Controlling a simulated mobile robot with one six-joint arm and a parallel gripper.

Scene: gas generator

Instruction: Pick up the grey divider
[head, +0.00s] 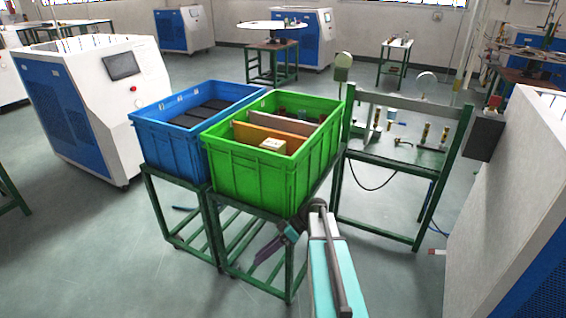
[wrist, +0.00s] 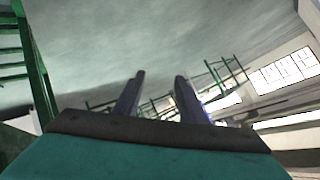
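The grey divider (head: 284,122) stands upright inside the green crate (head: 262,178), behind an orange divider (head: 264,139). Its lower part is hidden in the crate. My gripper (head: 265,252) is outside the crate, below its front right corner and beside the green stand, pointing down to the left. In the wrist view my gripper (wrist: 160,76) has its two fingers apart with nothing between them. The divider does not show in the wrist view.
A small white box (head: 272,145) sits in the green crate's front. Several small dark reddish items lie behind the grey divider. A green bench (head: 392,165) stands at right; a white machine (head: 518,200) is at far right.

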